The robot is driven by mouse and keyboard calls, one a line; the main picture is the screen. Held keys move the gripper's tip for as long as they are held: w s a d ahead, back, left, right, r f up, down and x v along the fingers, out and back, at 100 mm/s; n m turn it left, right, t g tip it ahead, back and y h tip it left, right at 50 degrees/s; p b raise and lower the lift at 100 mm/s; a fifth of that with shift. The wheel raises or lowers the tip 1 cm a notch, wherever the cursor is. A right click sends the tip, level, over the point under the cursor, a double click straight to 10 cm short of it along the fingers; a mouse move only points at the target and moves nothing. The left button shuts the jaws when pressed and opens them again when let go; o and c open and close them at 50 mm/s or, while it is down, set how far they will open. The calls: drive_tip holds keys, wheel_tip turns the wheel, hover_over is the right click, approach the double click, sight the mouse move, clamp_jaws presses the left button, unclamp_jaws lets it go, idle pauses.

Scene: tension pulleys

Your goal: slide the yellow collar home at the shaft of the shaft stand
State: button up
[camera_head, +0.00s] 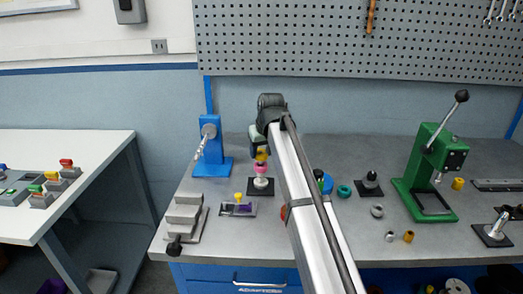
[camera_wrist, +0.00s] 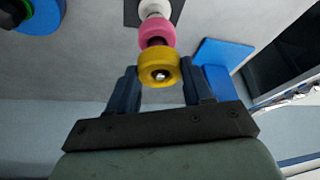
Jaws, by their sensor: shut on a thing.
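The shaft stand has a dark base (camera_head: 252,193) and an upright shaft (camera_wrist: 155,42), in the head view just left of my arm. A white ring (camera_head: 261,182) sits low on it, with a pink collar (camera_wrist: 156,30) above. The yellow collar (camera_wrist: 158,68) is at the top; the bright shaft tip shows in its bore, so it appears to be around the shaft's upper end. A short dark stretch separates it from the pink collar. My gripper (camera_wrist: 160,76) is shut on the yellow collar from above. The fingertips are mostly hidden in the head view.
A blue stand with a slanted rod (camera_head: 212,150) is close on the left. A grey stepped block (camera_head: 184,218) and a small tray with a yellow-topped part (camera_head: 238,208) lie nearer the front. A green press (camera_head: 428,170) and several loose rings are on the right.

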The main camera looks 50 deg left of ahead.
drive_tip(key=shift+f, duration=0.25)
drive_tip(key=shift+f, duration=1.05)
drive_tip(key=shift+f, duration=0.15)
drive_tip(key=o, duration=1.1)
drive_tip(key=v, duration=1.4)
